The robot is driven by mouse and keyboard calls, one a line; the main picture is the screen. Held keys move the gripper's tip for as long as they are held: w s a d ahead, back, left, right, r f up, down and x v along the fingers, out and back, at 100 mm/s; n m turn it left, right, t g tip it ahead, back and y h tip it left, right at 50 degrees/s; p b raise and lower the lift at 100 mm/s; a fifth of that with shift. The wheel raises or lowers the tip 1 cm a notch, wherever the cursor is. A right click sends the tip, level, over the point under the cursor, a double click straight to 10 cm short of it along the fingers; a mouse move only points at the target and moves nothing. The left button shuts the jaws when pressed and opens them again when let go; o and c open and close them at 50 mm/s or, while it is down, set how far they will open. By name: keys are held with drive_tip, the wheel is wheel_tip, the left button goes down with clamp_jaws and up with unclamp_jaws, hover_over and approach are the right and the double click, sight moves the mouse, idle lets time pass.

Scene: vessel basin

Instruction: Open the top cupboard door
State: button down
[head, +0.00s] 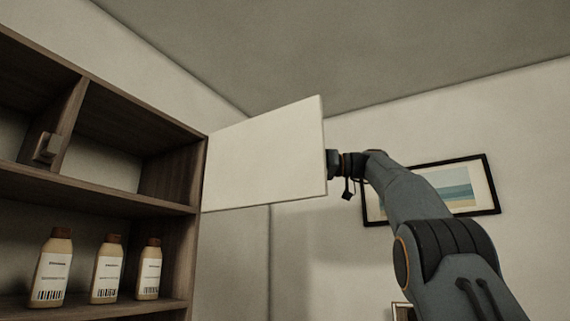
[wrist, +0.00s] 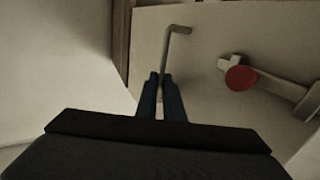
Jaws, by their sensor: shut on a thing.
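The top cupboard door (head: 265,155) is a plain white panel. It stands swung out from the right side of the brown wooden cupboard (head: 170,182), and the compartment behind it is exposed. My gripper (head: 333,164) is at the door's right, free edge, partly hidden by the panel. In the wrist view my gripper's two dark fingers (wrist: 159,88) are shut on a thin bent metal bar handle (wrist: 178,45). The handle is hidden in the head view.
Three bottles (head: 108,268) with brown caps stand on the lower shelf. A framed picture (head: 478,185) hangs behind my arm. A red disc (wrist: 240,78) on a grey bar, unclear what, shows in the wrist view.

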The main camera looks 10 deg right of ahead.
drive_tip(key=shift+w+a+f, duration=0.1)
drive_tip(key=shift+w+f, duration=0.05)
drive_tip(key=shift+f, duration=0.05)
drive_tip(key=c, duration=2.2)
unclamp_jaws()
drive_tip(key=o, duration=0.3)
drive_tip(key=shift+w+a+f, duration=0.15)
drive_tip(key=shift+w+a, duration=0.15)
drive_tip(key=shift+s+d, duration=0.15)
drive_tip(key=shift+d, duration=0.1)
drive_tip(key=v, duration=0.8)
drive_tip(key=shift+p, duration=0.4)
drive_tip(key=shift+a, duration=0.1)
